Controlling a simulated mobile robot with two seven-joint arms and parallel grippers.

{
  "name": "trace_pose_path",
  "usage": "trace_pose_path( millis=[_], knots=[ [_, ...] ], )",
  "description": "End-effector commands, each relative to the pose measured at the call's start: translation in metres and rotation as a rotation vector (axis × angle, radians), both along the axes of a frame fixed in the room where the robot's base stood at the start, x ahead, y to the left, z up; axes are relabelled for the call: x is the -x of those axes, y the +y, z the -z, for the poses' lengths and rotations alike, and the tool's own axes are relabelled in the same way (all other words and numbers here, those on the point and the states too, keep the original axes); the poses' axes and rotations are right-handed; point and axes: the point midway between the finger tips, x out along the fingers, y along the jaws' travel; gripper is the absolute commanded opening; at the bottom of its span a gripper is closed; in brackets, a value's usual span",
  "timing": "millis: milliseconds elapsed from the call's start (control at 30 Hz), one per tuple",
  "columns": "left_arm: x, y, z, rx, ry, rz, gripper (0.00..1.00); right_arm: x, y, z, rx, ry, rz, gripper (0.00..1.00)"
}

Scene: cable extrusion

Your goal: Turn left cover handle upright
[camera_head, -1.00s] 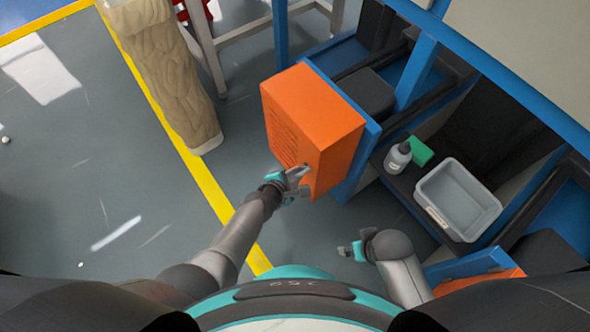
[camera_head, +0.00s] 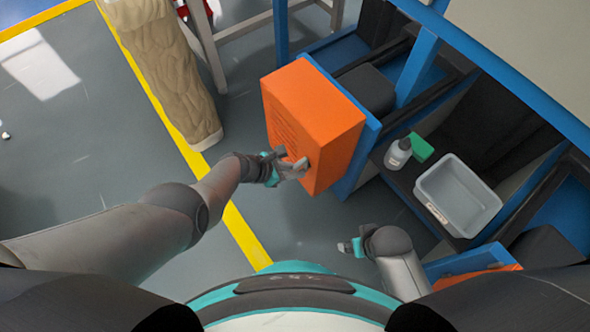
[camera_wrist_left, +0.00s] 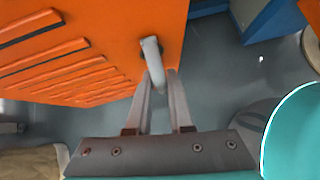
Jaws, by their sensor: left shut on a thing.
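The orange cover (camera_head: 322,118) is a box with slots on its face, standing on the blue frame. Its handle is a short light grey lever (camera_wrist_left: 153,64) near the slotted face's edge in the left wrist view. My left gripper (camera_head: 300,170) is at the cover's lower corner in the head view; it also shows in the left wrist view (camera_wrist_left: 160,82). Its fingers are closed around the handle's end. In the head view the gripper hides most of the handle. My right gripper (camera_head: 347,247) is away from the cover, low in the view; its jaw opening is too small to make out.
A grey bin (camera_head: 458,196), a white bottle (camera_head: 397,155) and a green item (camera_head: 420,147) stand on the dark shelf at right. A second orange cover (camera_head: 478,280) shows at lower right. Floor between is clear.

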Motion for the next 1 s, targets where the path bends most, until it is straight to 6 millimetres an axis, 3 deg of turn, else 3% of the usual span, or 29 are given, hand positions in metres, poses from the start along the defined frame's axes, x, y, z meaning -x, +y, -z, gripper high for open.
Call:
trace_pose_path(
  millis=[667, 700, 900, 1000],
  knots=[
    [0.0045, -0.0013, 0.0027, 0.019, 0.035, 0.003, 0.00, -0.0034, 0.0005, -0.0039, -0.002, -0.008, 0.001, 1.00],
    [0.0045, -0.0014, 0.0028, 0.019, 0.035, 0.003, 0.22, -0.0034, 0.0005, -0.0039, -0.002, -0.007, 0.001, 1.00],
    [0.0037, -0.0012, 0.0022, 0.020, 0.033, 0.003, 0.45, -0.0033, 0.0005, -0.0039, -0.002, -0.007, 0.001, 1.00],
    [0.0028, -0.0009, 0.0017, 0.019, 0.031, 0.002, 0.47, -0.0032, 0.0005, -0.0039, -0.002, -0.007, 0.001, 1.00]
  ],
)
